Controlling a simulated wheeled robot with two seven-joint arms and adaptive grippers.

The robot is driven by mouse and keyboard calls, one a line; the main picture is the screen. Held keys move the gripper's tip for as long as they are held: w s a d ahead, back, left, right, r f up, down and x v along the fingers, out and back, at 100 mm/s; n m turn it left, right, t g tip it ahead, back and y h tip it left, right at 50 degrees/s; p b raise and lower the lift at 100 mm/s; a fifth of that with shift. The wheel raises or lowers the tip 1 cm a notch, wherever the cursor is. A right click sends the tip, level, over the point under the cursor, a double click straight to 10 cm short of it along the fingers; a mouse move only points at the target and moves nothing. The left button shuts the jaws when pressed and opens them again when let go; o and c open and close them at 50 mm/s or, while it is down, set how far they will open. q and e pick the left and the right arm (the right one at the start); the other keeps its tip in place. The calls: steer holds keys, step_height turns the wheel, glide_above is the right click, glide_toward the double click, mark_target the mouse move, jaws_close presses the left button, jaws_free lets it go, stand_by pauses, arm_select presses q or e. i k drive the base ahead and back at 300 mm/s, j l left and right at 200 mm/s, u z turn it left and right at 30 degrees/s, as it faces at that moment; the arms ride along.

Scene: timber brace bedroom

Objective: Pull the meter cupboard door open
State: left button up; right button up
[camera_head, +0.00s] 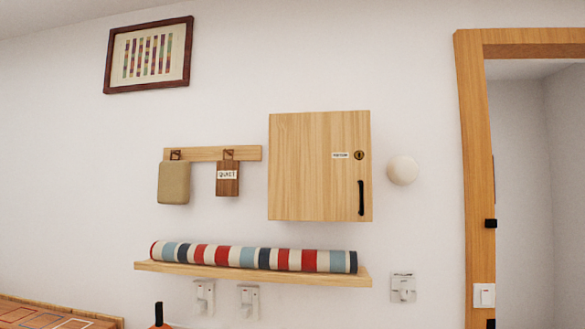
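The meter cupboard (308,165) is a light wooden box on the white wall, near the middle of the head view. Its door (310,180) looks shut. A black vertical handle (361,198) sits at the lower right of the door. Above the handle are a round brass lock (359,155) and a small white label (340,155). Neither of my grippers can be made out in this view.
A wall shelf (200,270) with a striped roll (255,257) lies below the cupboard. A peg rail (205,154) with two hanging items is to its left. A round white knob (403,170) and a door frame (474,180) are to the right.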

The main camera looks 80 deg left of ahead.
mark_target(316, 174)
steer(key=k+u, duration=0.1)
steer(key=u, duration=2.4)
